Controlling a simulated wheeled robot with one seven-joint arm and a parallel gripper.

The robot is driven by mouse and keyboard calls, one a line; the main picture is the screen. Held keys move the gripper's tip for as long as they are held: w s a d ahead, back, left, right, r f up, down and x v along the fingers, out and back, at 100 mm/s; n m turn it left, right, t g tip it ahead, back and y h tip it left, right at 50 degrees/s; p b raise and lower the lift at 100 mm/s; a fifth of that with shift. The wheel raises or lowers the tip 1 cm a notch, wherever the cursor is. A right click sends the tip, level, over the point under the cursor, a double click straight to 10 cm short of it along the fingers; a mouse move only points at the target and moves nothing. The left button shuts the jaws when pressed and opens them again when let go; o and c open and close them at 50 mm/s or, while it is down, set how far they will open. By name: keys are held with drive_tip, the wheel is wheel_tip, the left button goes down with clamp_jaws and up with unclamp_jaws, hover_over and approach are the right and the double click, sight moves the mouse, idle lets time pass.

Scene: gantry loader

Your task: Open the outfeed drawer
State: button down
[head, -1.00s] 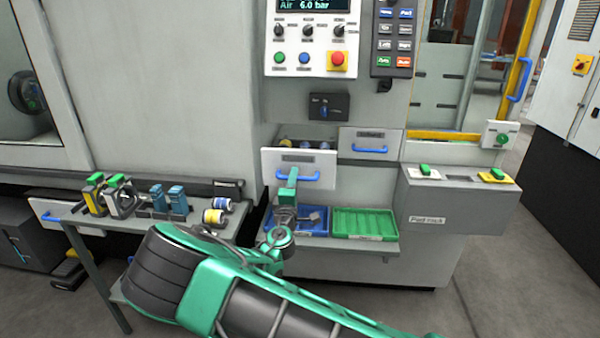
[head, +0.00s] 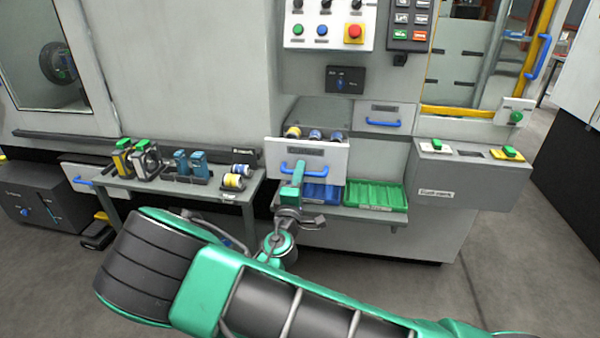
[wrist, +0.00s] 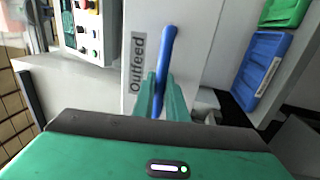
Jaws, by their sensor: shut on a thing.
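The outfeed drawer (head: 335,160) has a white front and stands pulled out from the grey machine. Several small cylinders (head: 315,135) with yellow and blue parts show inside it, behind the front. Its blue bar handle (head: 285,167) runs across the front and also shows in the wrist view (wrist: 168,45). The "Outfeed" label (wrist: 137,62) is readable in the wrist view. My gripper (wrist: 160,88) is shut on the handle, with its green fingers on both sides of the bar. In the head view my gripper (head: 299,170) partly covers the handle.
A second drawer (head: 385,112) with a blue handle is closed at the right. A blue tray (head: 325,193) and a green tray (head: 375,195) sit on a shelf below. A side table (head: 200,192) with clamps and spools stands left. A grey ledge (head: 470,175) juts out right.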

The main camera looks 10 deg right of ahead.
drive_tip(key=shift+f, duration=0.25)
drive_tip(key=c, duration=2)
unclamp_jaws()
drive_tip(key=shift+c, duration=0.2)
drive_tip(key=shift+r, duration=0.1)
drive_tip(key=v, duration=1)
drive_tip(key=shift+s, duration=0.35)
drive_tip(key=shift+a, duration=0.15)
